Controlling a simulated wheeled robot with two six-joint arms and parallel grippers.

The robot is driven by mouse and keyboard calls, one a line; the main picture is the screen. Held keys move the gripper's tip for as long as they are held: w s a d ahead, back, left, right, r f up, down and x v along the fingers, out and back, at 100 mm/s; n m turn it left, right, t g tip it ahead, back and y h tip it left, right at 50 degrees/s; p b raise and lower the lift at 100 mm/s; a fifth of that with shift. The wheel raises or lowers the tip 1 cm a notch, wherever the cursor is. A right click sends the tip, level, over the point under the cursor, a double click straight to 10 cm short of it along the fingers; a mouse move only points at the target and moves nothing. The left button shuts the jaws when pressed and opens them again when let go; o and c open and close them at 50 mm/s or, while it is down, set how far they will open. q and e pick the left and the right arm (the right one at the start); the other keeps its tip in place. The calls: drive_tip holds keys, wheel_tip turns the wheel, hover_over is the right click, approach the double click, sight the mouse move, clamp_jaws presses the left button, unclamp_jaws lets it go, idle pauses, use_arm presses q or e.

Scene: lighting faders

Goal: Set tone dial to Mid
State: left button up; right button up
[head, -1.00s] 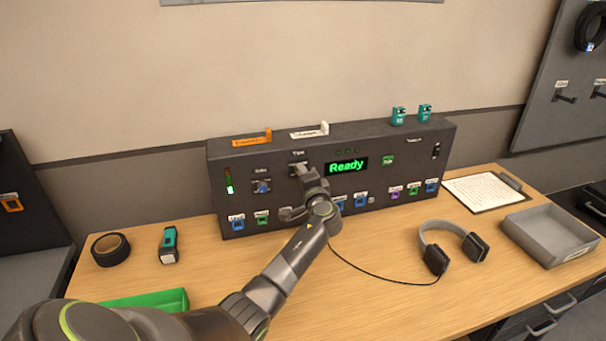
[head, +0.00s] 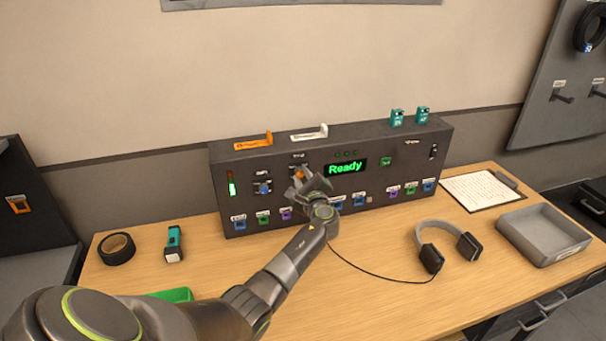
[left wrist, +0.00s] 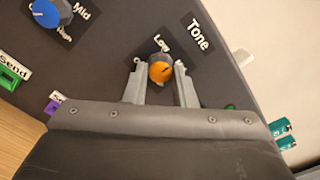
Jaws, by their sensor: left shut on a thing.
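The tone dial (left wrist: 161,70) is an orange-capped knob on the dark console. The "Tone" label and a "Low" mark show beside it in the left wrist view; other marks around it are hidden or cut off. It carries a small dark pointer line, but I cannot tell which mark it points to. My left gripper (left wrist: 160,88) has one finger on each side of the dial and is shut on it. In the head view the left gripper (head: 303,177) is at the console's front face, with a bit of orange between its fingers. My right gripper is not in view.
A blue dial (head: 263,188) sits left of the tone dial. The green "Ready" display (head: 346,167) is to the right. Several coloured buttons line the console's lower edge, partly behind my arm.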

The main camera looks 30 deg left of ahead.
use_arm(q)
drive_tip(key=m+p, duration=0.2)
drive_tip(key=m, duration=0.2)
drive_tip(key=shift+s+m, duration=0.1)
drive_tip(key=shift+m, duration=0.2)
drive_tip(key=shift+f+m+p, duration=0.15)
drive_tip(key=shift+m+p, duration=0.95)
drive_tip(key=shift+m, duration=1)
drive_tip(key=o, duration=1)
drive_tip(key=b+v, duration=0.2)
drive_tip(key=v, duration=1.5)
drive_tip(key=shift+s, duration=0.2)
